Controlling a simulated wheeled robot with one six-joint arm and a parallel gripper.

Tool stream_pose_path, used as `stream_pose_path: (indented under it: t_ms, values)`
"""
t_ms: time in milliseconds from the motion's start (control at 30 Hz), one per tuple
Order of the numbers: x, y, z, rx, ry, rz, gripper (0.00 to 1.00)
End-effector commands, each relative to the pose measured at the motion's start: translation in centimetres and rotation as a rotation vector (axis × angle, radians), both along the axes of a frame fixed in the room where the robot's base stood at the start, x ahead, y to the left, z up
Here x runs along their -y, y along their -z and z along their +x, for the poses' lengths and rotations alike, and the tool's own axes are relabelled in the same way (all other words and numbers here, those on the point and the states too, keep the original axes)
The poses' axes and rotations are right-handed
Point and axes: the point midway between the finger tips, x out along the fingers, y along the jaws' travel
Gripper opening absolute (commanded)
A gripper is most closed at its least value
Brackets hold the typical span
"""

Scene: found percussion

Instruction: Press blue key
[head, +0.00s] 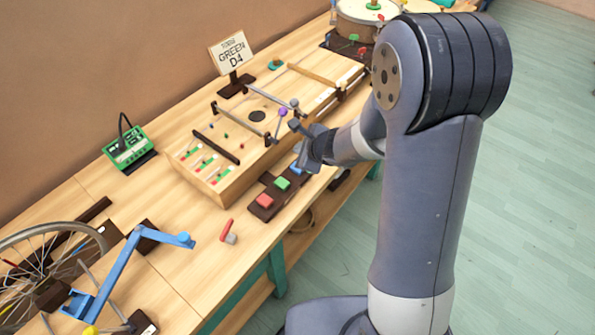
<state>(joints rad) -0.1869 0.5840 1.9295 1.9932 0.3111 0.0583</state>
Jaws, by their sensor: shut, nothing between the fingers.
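A dark key strip (254,213) lies along the table's front edge, in front of the wooden sound box. It carries a red key (264,200), a green key (281,183) and, at its far end, a blue key (295,167). Only part of the blue key shows; my gripper covers the rest. My gripper (304,164) is shut and empty, pointing down at the blue key's right side. I cannot tell whether it touches the key or hovers over it.
The wooden box (235,187) with bars and mallets stands just behind the keys. A green meter (130,147), a blue lever arm (125,260), a spoked wheel (40,260) and drums (357,22) also stand on the table. A small red-and-grey piece (228,232) lies near the front.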

Motion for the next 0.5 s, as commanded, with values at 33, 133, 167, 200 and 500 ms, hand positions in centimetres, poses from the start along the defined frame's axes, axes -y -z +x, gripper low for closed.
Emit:
stream_pose_path:
  t_ms: [33, 133, 167, 200, 500]
  values:
    - [0.0, 1.5, 0.0, -0.001, -0.001, 0.0, 0.0]
    - [0.0, 2.7, 0.0, 0.0, 0.0, 0.0, 0.0]
    - [0.0, 3.0, 0.0, 0.0, -0.001, -0.001, 0.0]
    - [0.0, 3.3, 0.0, 0.0, -0.001, -0.001, 0.0]
    - [0.0, 4.3, 0.0, 0.0, -0.001, -0.001, 0.0]
